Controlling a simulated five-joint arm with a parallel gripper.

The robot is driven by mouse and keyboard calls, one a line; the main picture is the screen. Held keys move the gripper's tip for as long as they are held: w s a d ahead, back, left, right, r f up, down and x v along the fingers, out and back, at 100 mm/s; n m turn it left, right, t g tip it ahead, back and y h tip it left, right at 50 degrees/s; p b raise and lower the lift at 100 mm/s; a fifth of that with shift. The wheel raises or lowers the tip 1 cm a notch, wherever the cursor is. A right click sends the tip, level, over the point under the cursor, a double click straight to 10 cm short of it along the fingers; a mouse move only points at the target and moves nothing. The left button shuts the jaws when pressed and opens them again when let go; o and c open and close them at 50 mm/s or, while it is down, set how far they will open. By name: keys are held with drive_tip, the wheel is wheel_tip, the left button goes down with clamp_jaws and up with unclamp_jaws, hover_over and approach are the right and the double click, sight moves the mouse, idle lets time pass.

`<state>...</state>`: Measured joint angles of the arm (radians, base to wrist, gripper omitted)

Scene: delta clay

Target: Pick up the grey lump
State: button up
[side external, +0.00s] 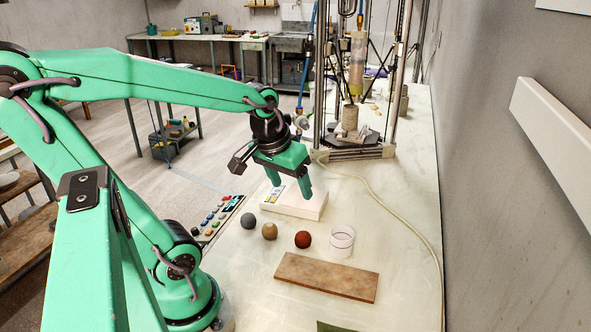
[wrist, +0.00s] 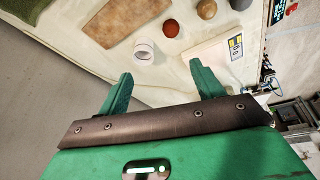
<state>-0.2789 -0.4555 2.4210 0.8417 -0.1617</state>
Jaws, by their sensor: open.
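The grey lump (side external: 248,220) is a small round ball on the pale table in the side view, at the left end of a row of balls. In the wrist view my two fingers (wrist: 168,82) stand well apart over bare table.
A tan ball (side external: 269,230) and a red-brown ball (side external: 303,239) sit beside the lump. A white cup (side external: 342,241), a brown board (side external: 326,277) and the white box (side external: 308,207) are close by. A colored button panel (side external: 217,218) lies left. A glass-tube apparatus (side external: 356,62) stands behind.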

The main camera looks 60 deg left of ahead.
drive_tip(key=a+f+n+g, duration=0.2)
drive_tip(key=a+f+n, duration=0.4)
drive_tip(key=a, duration=0.4)
drive_tip(key=n+g+h, duration=0.1)
drive_tip(key=n+g, duration=0.1)
drive_tip(key=n, duration=0.3)
hover_over(248, 215)
wheel_tip(248, 215, down, 7)
drive_tip(key=shift+f, duration=1.4)
drive_tip(key=shift+f, duration=2.6)
drive_tip(key=c, duration=1.1)
drive_tip(key=shift+r, duration=0.15)
